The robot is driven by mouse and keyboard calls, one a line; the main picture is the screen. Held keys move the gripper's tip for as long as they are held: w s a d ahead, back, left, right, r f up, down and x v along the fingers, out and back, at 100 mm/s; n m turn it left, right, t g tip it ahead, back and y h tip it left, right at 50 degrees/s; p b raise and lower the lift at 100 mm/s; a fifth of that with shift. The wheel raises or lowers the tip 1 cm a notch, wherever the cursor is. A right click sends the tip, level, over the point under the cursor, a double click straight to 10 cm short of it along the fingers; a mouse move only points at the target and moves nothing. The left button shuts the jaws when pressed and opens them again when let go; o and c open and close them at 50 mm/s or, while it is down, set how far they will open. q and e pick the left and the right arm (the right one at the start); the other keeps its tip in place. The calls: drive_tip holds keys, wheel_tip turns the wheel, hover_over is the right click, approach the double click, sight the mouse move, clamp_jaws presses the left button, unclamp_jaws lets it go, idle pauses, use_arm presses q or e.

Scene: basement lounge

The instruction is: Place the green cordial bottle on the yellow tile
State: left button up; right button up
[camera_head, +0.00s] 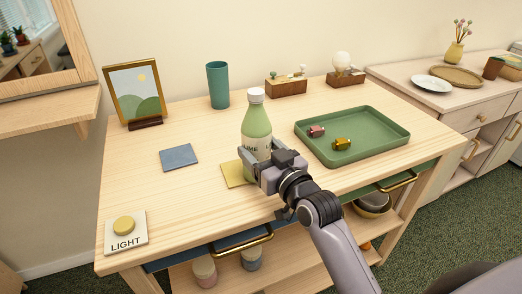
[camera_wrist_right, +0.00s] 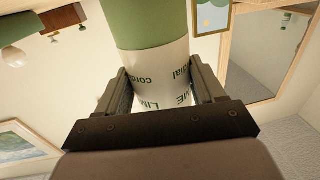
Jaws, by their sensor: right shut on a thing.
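The green cordial bottle (camera_head: 257,127) has a white cap and a pale label. It stands upright between the fingers of my right gripper (camera_head: 262,160), which is shut on it around its lower part. In the right wrist view the bottle (camera_wrist_right: 150,25) fills the space between both fingers, with its label partly readable. The yellow tile (camera_head: 234,175) lies flat on the table, partly hidden by the bottle and gripper. The bottle's base is over or at the tile's right part; I cannot tell whether it touches. My left gripper is out of view.
A blue tile (camera_head: 179,157) lies to the left. A green tray (camera_head: 378,157) with small red and gold pieces is at right. A teal cup (camera_head: 218,85), picture frame (camera_head: 137,93) and wooden blocks line the back. A LIGHT button (camera_head: 125,228) sits front left.

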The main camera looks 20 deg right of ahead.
drive_tip(key=shift+r, duration=0.1)
drive_tip(key=o, duration=1.2)
drive_tip(key=shift+f, duration=0.25)
drive_tip(key=shift+c, duration=0.2)
drive_tip(key=o, duration=0.4)
drive_tip(key=shift+r, duration=0.2)
drive_tip(key=s+d, duration=0.2)
drive_tip(key=s, duration=0.9)
drive_tip(key=shift+s, duration=0.4)
